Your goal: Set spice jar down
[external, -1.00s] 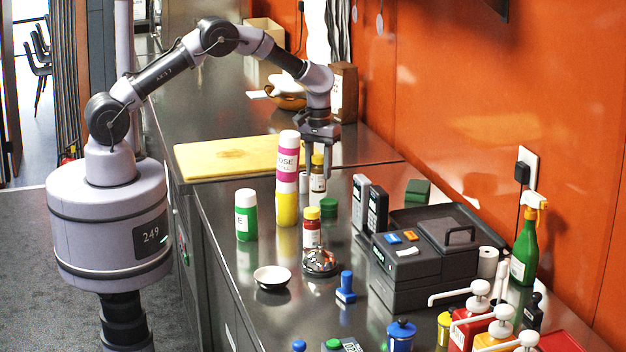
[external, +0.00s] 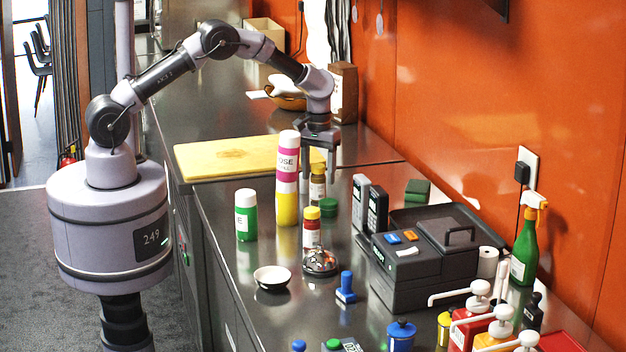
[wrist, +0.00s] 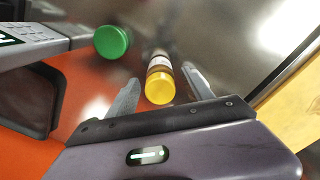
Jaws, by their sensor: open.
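In the wrist view the jar (wrist: 159,79) lies between the two spread fingers of my gripper (wrist: 160,80), with a gap visible on each side. The jar's lower front is partly hidden in the external view.
A green-lidded item (external: 329,207) stands close beside the jar. A tall pink-labelled bottle (external: 287,165), another yellow-capped jar (external: 311,229) and a green bottle (external: 246,215) are nearby. A cutting board (external: 215,160) lies behind; a dark machine (external: 425,275) is at right.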

